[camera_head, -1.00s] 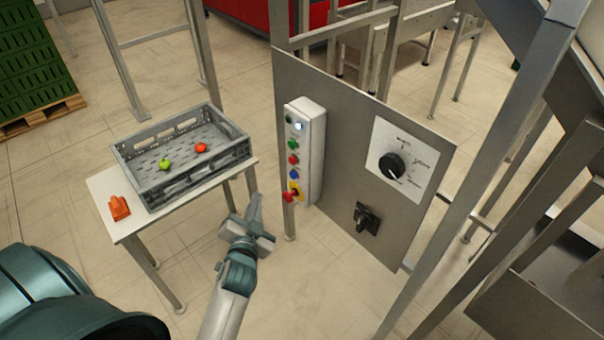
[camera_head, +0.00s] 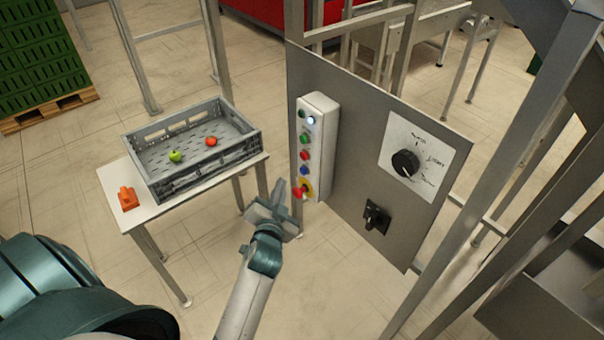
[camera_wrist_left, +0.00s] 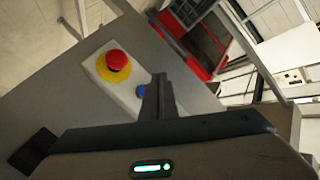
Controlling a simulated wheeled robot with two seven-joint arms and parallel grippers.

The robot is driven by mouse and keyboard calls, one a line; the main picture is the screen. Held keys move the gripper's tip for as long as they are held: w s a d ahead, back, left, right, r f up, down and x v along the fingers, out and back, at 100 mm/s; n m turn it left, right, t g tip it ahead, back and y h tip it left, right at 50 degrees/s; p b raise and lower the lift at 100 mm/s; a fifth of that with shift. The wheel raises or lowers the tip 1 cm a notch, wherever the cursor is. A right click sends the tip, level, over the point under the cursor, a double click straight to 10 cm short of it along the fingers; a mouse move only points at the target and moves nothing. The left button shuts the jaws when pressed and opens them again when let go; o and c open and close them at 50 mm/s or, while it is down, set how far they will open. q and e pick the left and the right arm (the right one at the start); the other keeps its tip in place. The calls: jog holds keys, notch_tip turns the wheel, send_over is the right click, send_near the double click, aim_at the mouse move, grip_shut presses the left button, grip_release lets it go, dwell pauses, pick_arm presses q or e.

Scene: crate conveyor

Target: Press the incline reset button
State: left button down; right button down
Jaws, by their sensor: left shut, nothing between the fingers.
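A white button box (camera_head: 320,142) is fixed upright on a grey panel (camera_head: 349,190). It carries a column of small buttons: a green button (camera_head: 305,139), a red button (camera_head: 304,155) and a blue button (camera_head: 305,169), with a red emergency knob (camera_head: 299,193) on a yellow ring at the bottom. No readable label shows which one is the incline reset. My left gripper (camera_head: 279,188) is shut and empty, just left of the box's lower end. In the left wrist view, its fingers (camera_wrist_left: 158,90) partly cover the blue button (camera_wrist_left: 142,90), beside the red knob (camera_wrist_left: 117,60). My right gripper is not in view.
A grey crate (camera_head: 206,175) with a green and a red fruit stands on a white table (camera_head: 140,211), next to an orange object (camera_head: 128,199). A dial (camera_head: 405,162) and a black switch (camera_head: 376,217) sit on the panel's right. Metal posts stand at right.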

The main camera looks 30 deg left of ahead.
aim_at(303, 171)
pick_arm(q)
jog(key=shift+w+d, duration=0.25)
jog(key=shift+w, duration=0.35)
jog(key=shift+w+d, duration=0.25)
jog(key=shift+w, duration=0.4)
jog(key=shift+w+d, duration=0.25)
jog(key=shift+w, duration=0.35)
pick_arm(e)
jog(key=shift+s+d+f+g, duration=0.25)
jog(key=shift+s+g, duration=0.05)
pick_arm(q)
jog(key=shift+w+d, duration=0.1)
jog(key=shift+w, duration=0.05)
dwell(0.4)
jog(key=shift+w+d, duration=0.1)
jog(key=shift+w, duration=0.1)
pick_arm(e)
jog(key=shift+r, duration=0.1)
